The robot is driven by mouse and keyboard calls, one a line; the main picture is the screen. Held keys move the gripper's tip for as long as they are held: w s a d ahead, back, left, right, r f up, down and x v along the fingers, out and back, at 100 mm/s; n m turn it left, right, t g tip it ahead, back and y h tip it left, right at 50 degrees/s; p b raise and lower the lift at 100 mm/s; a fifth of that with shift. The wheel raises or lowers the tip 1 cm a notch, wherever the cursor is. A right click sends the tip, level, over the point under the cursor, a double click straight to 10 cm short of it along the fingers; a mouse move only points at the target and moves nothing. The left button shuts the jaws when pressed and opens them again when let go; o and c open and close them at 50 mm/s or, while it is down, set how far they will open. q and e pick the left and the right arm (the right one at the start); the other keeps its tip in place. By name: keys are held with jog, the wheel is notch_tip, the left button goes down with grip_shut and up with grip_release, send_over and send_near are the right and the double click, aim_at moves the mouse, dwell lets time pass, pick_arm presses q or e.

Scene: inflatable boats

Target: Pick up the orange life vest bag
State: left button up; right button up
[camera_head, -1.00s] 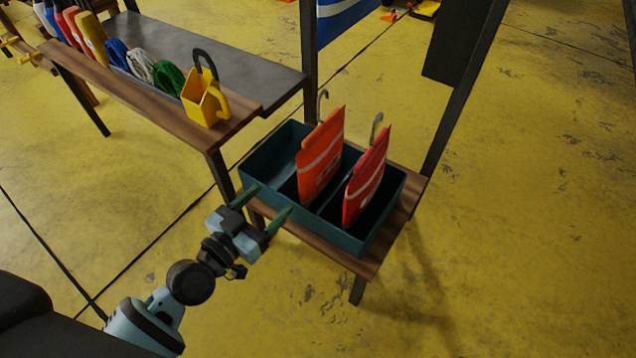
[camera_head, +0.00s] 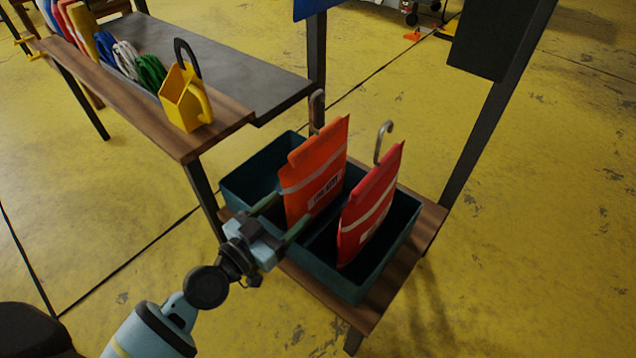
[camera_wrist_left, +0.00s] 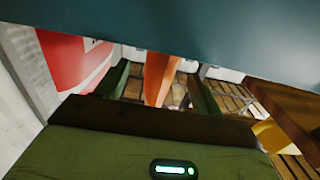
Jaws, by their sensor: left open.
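The orange life vest bag (camera_head: 312,160), with pale bands and a small label, stands upright in the dark teal crate (camera_head: 345,285), a grey hook at its top. My left gripper (camera_head: 288,212) is open at the crate's near side, close to the bag's near edge. In the left wrist view the orange bag (camera_wrist_left: 158,78) shows edge-on between the two spread green fingers (camera_wrist_left: 160,88); contact is not clear. A red bag (camera_head: 370,205) stands to the right of it in the same crate and shows at the left of the wrist view (camera_wrist_left: 75,60). My right gripper is not visible.
The crate sits on a low wooden shelf (camera_head: 430,222) between dark posts (camera_head: 500,120). A higher bench at left holds a yellow padlock-like object (camera_head: 187,100), coiled ropes (camera_head: 128,60) and coloured upright items. Yellow floor (camera_head: 560,200) lies open at right.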

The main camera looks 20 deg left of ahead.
aim_at(302, 194)
pick_arm(q)
jog(key=shift+x, duration=2.85)
jog(key=shift+a, duration=0.15)
jog(key=shift+r, duration=0.1)
jog(key=shift+c, duration=0.5)
jog(key=c, duration=1.2)
